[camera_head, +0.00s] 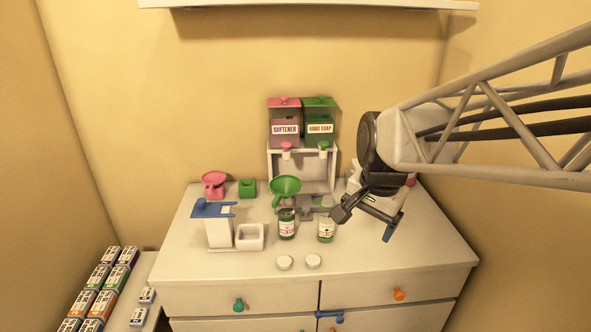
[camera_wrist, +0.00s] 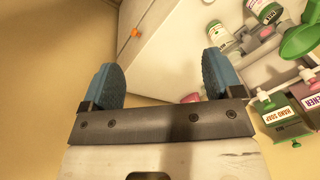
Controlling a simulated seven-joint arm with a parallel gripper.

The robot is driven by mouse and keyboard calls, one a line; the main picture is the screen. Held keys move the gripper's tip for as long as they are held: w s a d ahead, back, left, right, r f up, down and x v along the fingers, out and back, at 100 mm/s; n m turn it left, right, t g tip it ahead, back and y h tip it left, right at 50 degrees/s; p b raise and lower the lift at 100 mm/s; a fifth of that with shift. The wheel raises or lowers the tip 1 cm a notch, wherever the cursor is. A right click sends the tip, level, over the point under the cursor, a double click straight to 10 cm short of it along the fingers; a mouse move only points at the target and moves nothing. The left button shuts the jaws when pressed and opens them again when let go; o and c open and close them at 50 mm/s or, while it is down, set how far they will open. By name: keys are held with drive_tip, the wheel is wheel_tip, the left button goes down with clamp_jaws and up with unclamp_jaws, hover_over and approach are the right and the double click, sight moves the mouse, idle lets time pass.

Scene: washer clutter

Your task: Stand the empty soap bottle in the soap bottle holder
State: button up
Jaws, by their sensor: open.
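Two small labelled bottles stand upright on the white cabinet top, a left bottle (camera_head: 286,226) and a right bottle (camera_head: 325,231). The wrist view also shows two bottles (camera_wrist: 219,35) (camera_wrist: 265,10) near its top. I cannot tell which is the empty soap bottle. A grey fixture (camera_head: 308,203) behind them may be the soap bottle holder; this is not certain. My gripper (camera_head: 367,217) is open and empty, to the right of the bottles and apart from them. Its blue fingers (camera_wrist: 162,80) are wide apart in the wrist view.
A green funnel (camera_head: 285,185) is just behind the left bottle. SOFTENER (camera_head: 285,128) and HAND SOAP (camera_head: 320,127) dispensers stand at the back. A blue-topped stand (camera_head: 218,228), a white open box (camera_head: 250,237) and two white caps (camera_head: 284,262) (camera_head: 313,261) are nearby. The front right top is clear.

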drive_tip(key=w+a+f+m, duration=0.1)
drive_tip(key=w+f+m, duration=0.1)
drive_tip(key=w+m, duration=0.8)
drive_tip(key=m+g+y, duration=0.1)
drive_tip(key=m, duration=0.3)
hover_over(326, 205)
drive_tip(key=w+d, duration=0.1)
drive_tip(key=d, duration=0.1)
drive_tip(key=f, duration=0.5)
drive_tip(key=shift+a+f, duration=0.15)
drive_tip(key=shift+a, duration=0.05)
drive_tip(key=shift+f, duration=0.1)
drive_tip(key=shift+a+f, duration=0.2)
drive_tip(key=shift+f, duration=1)
drive_tip(key=shift+f, duration=0.1)
drive_tip(key=shift+w+a+f, duration=0.1)
drive_tip(key=shift+a+f, duration=0.1)
drive_tip(key=shift+f, duration=1.05)
drive_tip(key=shift+w+a+f, duration=0.1)
drive_tip(key=shift+a+f, duration=0.1)
drive_tip(key=shift+f, duration=1)
